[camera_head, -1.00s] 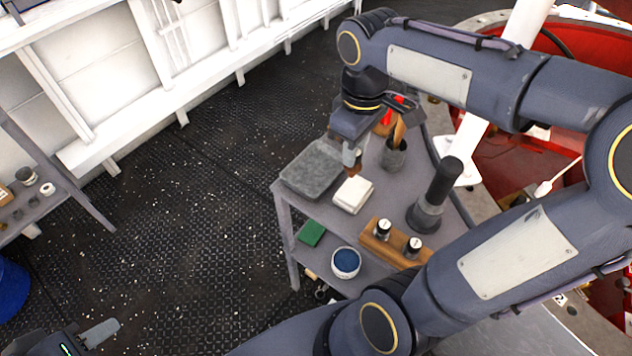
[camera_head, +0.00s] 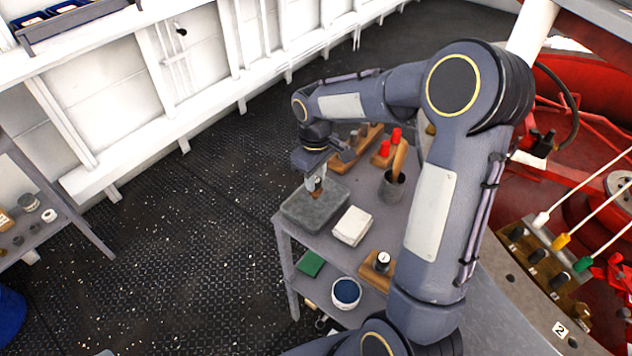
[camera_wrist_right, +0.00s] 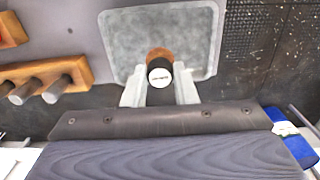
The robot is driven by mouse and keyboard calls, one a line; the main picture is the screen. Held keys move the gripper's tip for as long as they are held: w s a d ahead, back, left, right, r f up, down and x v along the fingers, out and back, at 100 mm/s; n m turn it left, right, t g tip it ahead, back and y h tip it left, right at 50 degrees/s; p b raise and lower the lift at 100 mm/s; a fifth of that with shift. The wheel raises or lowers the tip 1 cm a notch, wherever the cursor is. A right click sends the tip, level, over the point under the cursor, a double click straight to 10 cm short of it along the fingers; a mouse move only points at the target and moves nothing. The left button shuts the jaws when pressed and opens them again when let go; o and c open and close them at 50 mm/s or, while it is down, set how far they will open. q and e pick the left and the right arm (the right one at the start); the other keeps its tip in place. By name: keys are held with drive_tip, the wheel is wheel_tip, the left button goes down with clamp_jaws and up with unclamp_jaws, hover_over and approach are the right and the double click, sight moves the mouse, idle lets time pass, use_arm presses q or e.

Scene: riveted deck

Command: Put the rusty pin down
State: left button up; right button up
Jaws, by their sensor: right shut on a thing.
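My right gripper (camera_head: 316,187) is shut on the rusty pin (camera_head: 318,193) and points down over the grey tray (camera_head: 300,215) on the small table. In the right wrist view the pin sits between the two fingers (camera_wrist_right: 160,88). It has a white round end (camera_wrist_right: 159,76), a dark body and a rusty brown part (camera_wrist_right: 160,54). The pin shows against the tray floor (camera_wrist_right: 195,35), inside the rim. I cannot tell whether it touches the floor. No other pin shows in the tray.
A white block (camera_head: 352,226) lies beside the tray. A dark cup (camera_head: 391,190) with a wooden-handled tool and a wooden holder (camera_head: 372,275) stand to its right. Red-topped items (camera_head: 384,149) are behind. A blue-filled tub (camera_head: 346,292) is on the lower shelf.

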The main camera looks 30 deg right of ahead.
drive_tip(key=shift+f, duration=1.25)
drive_tip(key=shift+f, duration=0.1)
drive_tip(key=shift+f, duration=0.15)
drive_tip(key=o, duration=1)
